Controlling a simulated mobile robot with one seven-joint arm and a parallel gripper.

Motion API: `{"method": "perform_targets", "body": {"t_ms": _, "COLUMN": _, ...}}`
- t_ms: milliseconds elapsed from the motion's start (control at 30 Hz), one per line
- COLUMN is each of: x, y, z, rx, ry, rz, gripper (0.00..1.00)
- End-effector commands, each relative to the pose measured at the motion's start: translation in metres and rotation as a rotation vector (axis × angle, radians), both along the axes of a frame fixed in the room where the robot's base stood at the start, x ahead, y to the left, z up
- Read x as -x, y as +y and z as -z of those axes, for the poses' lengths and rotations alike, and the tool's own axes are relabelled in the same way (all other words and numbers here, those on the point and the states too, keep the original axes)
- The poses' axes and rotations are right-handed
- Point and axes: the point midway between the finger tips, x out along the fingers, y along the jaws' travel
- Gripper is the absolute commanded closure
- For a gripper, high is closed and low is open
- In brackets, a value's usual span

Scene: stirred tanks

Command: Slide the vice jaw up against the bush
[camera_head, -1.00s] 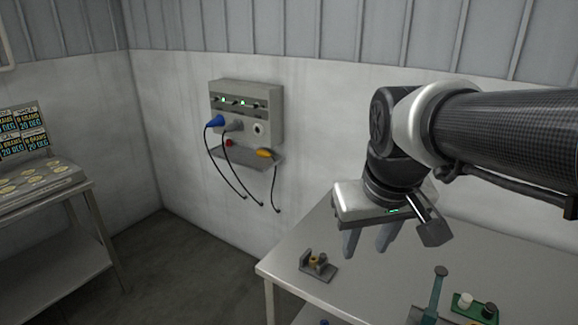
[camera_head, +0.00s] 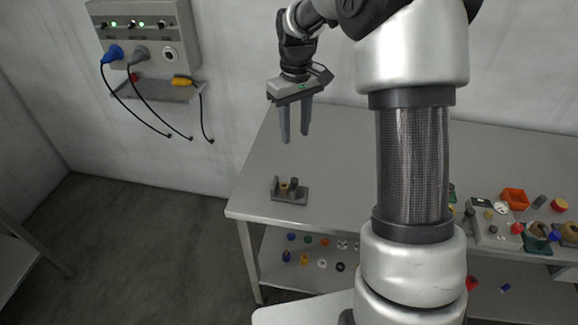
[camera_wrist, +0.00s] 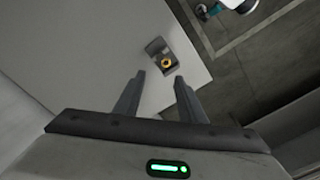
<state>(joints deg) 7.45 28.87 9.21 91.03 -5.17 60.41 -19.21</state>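A small grey vice (camera_head: 289,193) stands on the table near its left front corner. A brass-coloured bush (camera_head: 284,187) sits in it, between a flat grey jaw on the left and a darker jaw (camera_head: 294,184) on the right. In the wrist view the vice (camera_wrist: 156,46) and the yellowish bush (camera_wrist: 167,63) show beyond my fingertips. I cannot tell there how wide the gap between jaw and bush is. My gripper (camera_head: 295,138) hangs above and behind the vice with its fingers pointing down, apart from it. In the wrist view the gripper (camera_wrist: 160,76) is open and empty.
The grey table (camera_head: 335,150) is clear around the vice. An orange bin (camera_head: 514,198) and several coloured parts stand at the right. A lower shelf (camera_head: 275,262) holds several small parts. A wall panel (camera_head: 150,50) with plugs and hanging cables is at the left.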

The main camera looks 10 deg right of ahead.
Motion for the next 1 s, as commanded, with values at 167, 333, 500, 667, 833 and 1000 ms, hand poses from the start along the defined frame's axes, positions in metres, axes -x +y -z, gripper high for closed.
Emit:
{"method": "perform_targets", "body": {"t_ms": 167, "x": -0.001, "y": 0.000, "z": 0.015, "rx": -0.001, "ry": 0.005, "rz": -0.002, "gripper": 0.63}}
{"method": "perform_targets", "body": {"t_ms": 333, "x": 0.000, "y": 0.000, "z": 0.047, "rx": -0.002, "ry": 0.008, "rz": -0.003, "gripper": 0.63}}
{"method": "perform_targets", "body": {"t_ms": 500, "x": 0.000, "y": 0.001, "z": 0.084, "rx": -0.001, "ry": 0.007, "rz": -0.003, "gripper": 0.63}}
{"method": "perform_targets", "body": {"t_ms": 667, "x": 0.000, "y": 0.001, "z": 0.119, "rx": -0.001, "ry": 0.007, "rz": -0.003, "gripper": 0.63}}
{"method": "perform_targets", "body": {"t_ms": 833, "x": 0.001, "y": 0.001, "z": 0.150, "rx": -0.002, "ry": 0.006, "rz": -0.003, "gripper": 0.63}}
{"method": "perform_targets", "body": {"t_ms": 1000, "x": 0.000, "y": 0.000, "z": 0.169, "rx": -0.001, "ry": 0.004, "rz": -0.003, "gripper": 0.63}}
